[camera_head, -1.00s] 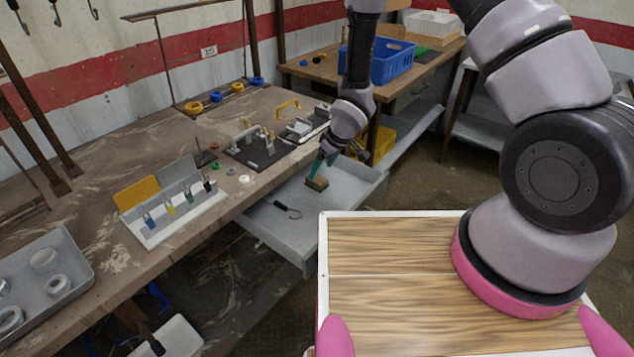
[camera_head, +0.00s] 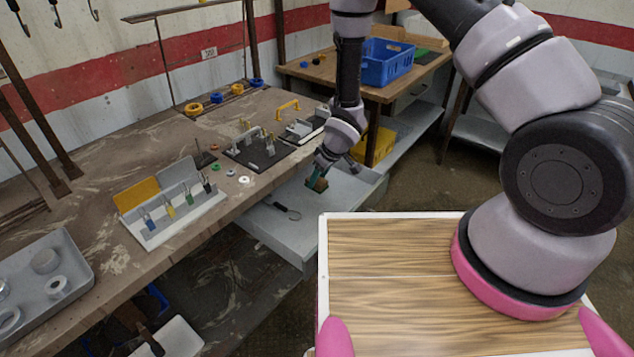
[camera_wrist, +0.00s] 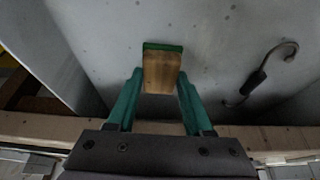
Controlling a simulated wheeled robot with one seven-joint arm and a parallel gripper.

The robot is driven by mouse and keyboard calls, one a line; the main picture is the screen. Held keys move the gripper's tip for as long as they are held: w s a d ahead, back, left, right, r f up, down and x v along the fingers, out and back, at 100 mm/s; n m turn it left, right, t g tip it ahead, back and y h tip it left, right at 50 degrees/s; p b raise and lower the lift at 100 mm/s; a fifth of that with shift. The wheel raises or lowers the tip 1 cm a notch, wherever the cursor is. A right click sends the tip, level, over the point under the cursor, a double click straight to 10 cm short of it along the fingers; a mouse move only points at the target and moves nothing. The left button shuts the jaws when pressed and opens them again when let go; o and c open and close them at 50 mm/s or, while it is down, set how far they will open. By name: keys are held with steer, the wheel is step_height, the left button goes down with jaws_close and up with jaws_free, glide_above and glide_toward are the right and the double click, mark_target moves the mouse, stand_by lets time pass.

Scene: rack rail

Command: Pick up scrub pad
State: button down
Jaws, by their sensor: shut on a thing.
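The scrub pad (camera_wrist: 162,70) is a small block with a tan wooden face and a green edge. In the head view the pad (camera_head: 318,186) is in the open grey drawer (camera_head: 268,226) under the workbench, partly hidden by my gripper. My gripper (camera_wrist: 160,76) has green fingers, one on each side of the pad, and is shut on it. In the head view my gripper (camera_head: 317,179) points down into the drawer. I cannot tell whether the pad touches the drawer floor.
A dark-handled hook tool (camera_head: 287,210) lies in the drawer, right of the pad in the wrist view (camera_wrist: 254,82). The drawer walls surround my gripper. The workbench (camera_head: 110,262) holds a padlock stand (camera_head: 172,222) and a black board (camera_head: 258,153). A blue crate (camera_head: 388,62) stands behind.

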step_height(320, 180, up, 18)
stand_by(0.7)
